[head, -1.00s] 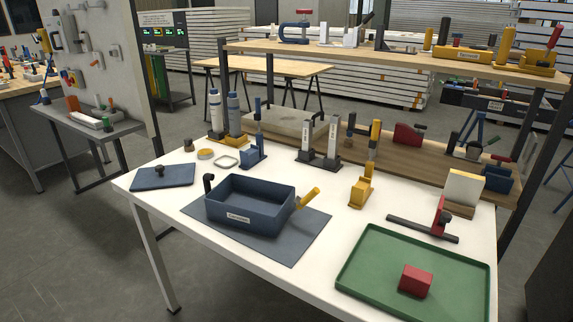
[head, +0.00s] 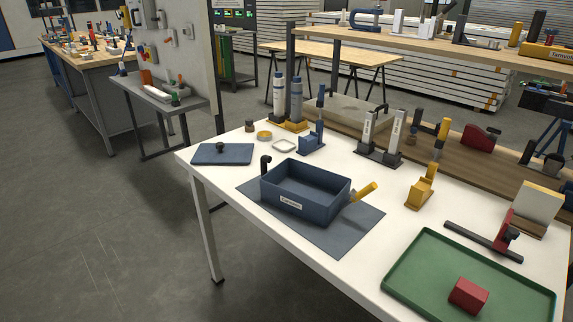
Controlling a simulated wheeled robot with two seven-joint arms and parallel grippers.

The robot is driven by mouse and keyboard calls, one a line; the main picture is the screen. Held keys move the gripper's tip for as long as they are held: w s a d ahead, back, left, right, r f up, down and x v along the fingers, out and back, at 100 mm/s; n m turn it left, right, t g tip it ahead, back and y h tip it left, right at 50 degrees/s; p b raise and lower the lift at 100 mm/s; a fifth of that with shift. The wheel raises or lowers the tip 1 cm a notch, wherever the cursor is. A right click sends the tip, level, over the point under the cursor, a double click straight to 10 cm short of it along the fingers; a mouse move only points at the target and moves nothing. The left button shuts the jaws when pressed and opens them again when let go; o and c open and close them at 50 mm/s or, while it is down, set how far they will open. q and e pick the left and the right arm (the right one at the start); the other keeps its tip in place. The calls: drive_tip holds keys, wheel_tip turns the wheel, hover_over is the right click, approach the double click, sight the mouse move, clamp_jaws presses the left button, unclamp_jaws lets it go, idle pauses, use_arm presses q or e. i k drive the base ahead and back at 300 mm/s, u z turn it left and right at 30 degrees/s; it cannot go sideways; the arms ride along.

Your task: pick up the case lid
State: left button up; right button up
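The case lid (head: 224,154) is a flat dark blue panel with a small black knob. It lies on the far left corner of the white table, apart from other things. The open dark blue case (head: 303,193) stands on a grey-blue mat (head: 330,236) to its right, with a black handle post at its left and a yellow handle at its right. Neither of my grippers shows in the head view.
The white table (head: 231,185) is bare around the lid. Bottles (head: 279,98), a yellow tape ring (head: 264,135) and a blue clamp (head: 312,139) stand behind. A green tray (head: 420,290) with a red block (head: 468,295) is at front right. Open floor (head: 110,230) lies left.

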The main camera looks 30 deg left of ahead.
sight(218, 153)
drive_tip(key=i, duration=0.45)
drive_tip(key=u, duration=3.2)
drive_tip(key=i, duration=1.2)
drive_tip(key=z, duration=1.95)
